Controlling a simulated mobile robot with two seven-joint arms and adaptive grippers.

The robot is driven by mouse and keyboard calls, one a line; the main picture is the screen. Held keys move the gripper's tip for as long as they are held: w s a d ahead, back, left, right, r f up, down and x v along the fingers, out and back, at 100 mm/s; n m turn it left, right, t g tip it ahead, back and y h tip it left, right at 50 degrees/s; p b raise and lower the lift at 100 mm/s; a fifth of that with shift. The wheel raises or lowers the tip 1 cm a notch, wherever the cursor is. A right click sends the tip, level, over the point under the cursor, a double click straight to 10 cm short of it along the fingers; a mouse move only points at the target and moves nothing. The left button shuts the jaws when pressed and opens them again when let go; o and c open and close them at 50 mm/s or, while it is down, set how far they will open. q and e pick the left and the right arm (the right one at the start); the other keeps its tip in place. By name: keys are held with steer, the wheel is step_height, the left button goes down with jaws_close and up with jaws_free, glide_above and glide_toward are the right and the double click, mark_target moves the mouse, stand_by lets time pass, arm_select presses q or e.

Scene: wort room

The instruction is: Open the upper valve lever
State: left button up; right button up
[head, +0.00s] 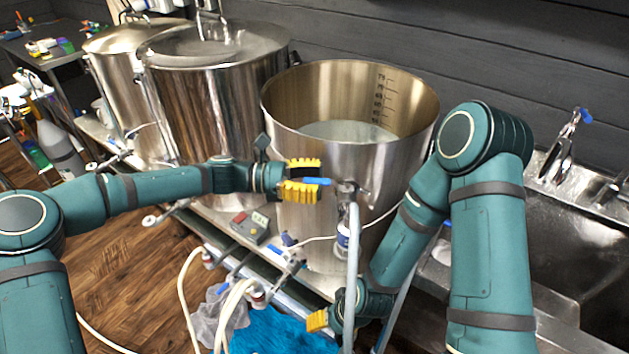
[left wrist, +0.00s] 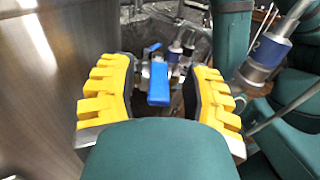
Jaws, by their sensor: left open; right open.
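The upper valve lever (head: 317,181) is a blue handle on the steel valve (head: 345,190) at the side of the open kettle (head: 290,135). My left gripper (head: 308,178) is open, with its yellow fingers above and below the lever in the head view. In the left wrist view the blue lever (left wrist: 159,86) stands between the two spread fingers (left wrist: 160,98), with a visible gap on each side. My right gripper (head: 318,320) is low, near the front of the stand; only a yellow finger shows clearly, and it holds nothing that I can see.
A grey hose (head: 353,270) hangs below the valve. Lidded kettles (head: 215,95) stand to the left, a sink (head: 590,240) to the right. A control box (head: 250,226), white hoses (head: 187,290) and a blue cloth (head: 280,332) are lower down. My right arm stands close beside the kettle.

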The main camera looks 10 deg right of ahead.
arm_select(q)
jaws_close()
steer(key=shift+s, duration=0.1)
stand_by(0.5)
